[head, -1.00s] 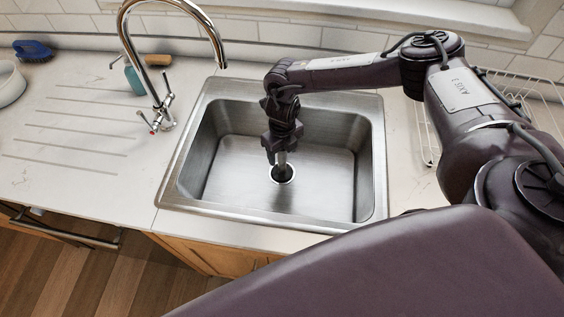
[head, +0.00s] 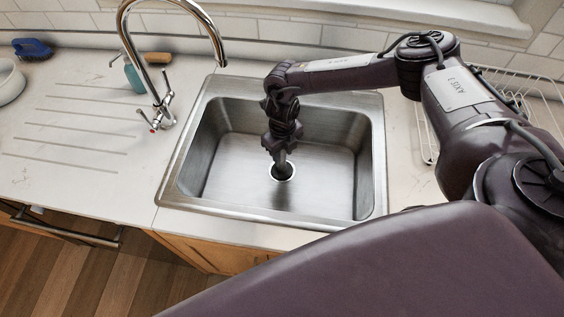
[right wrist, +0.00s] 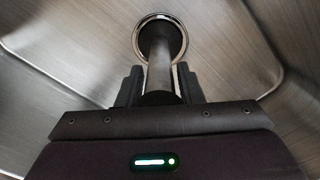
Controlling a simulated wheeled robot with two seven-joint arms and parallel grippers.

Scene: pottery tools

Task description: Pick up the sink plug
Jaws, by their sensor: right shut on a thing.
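The sink plug (right wrist: 160,68) has a grey upright stem. In the right wrist view it stands over the ringed drain in the sink floor. It also shows in the head view as a dark shape (head: 282,172) at the drain. My right gripper (right wrist: 160,84) points down into the sink, its two dark fingers on either side of the stem, shut on the plug. The same gripper shows in the head view (head: 280,155). Whether the plug is seated in the drain or just above it, I cannot tell. My left gripper is not in view.
The steel sink (head: 225,160) has walls around my right gripper. A chrome tap (head: 152,75) arches over its back left. A wire rack (head: 425,135) stands on the right. The ribbed counter (head: 70,125) on the left is mostly clear.

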